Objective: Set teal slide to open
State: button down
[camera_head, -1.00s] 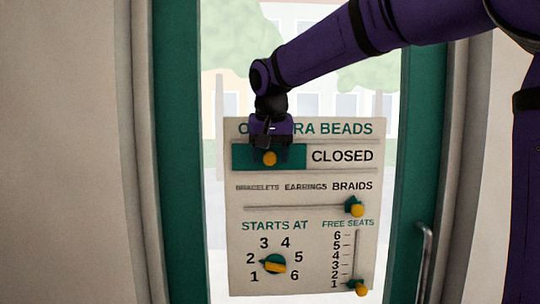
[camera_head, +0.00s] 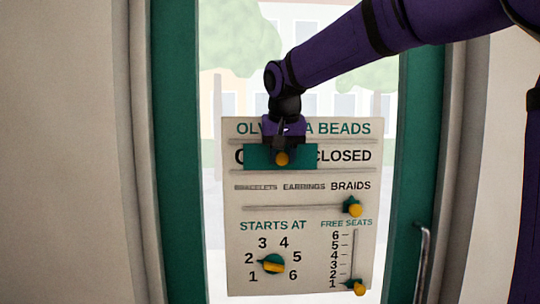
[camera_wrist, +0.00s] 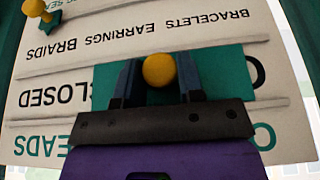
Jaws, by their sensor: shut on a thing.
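The teal slide (camera_head: 258,157) is a flat teal plate with a yellow knob (camera_head: 282,158), on the top track of the bead board (camera_head: 262,198). It sits partway along the track. The first letter of one word shows at its left, and "CLOSED" shows at its right with its first letter partly covered. My gripper (camera_head: 282,150) is over the slide from above. In the wrist view the gripper's dark fingers (camera_wrist: 160,82) stand on both sides of the yellow knob (camera_wrist: 159,70), shut on it. The teal slide (camera_wrist: 228,88) spreads out beyond both fingers there.
Below are a second slider (camera_head: 352,207) at BRAIDS, a rotary knob (camera_head: 272,264) near 2, and a vertical slider (camera_head: 356,286) at 1. The board hangs on a glass door with a teal frame (camera_head: 175,150) and a metal handle (camera_head: 422,265).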

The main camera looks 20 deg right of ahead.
jog(key=s+d, duration=0.1)
jog(key=d, duration=0.4)
jog(key=s+d, duration=0.2)
jog(key=d, duration=0.3)
jog(key=s+d, duration=0.2)
jog(key=d, duration=0.3)
jog(key=shift+d, duration=0.15)
jog(key=c, duration=0.8)
grip_release()
jog(key=shift+d, duration=0.2)
jog(key=shift+o, duration=0.2)
jog(key=shift+a, duration=0.1)
jog(key=shift+r, duration=0.1)
jog(key=v, duration=1)
jog(key=shift+s+r, duration=0.2)
jog(key=shift+r, duration=0.1)
jog(key=shift+f, duration=0.1)
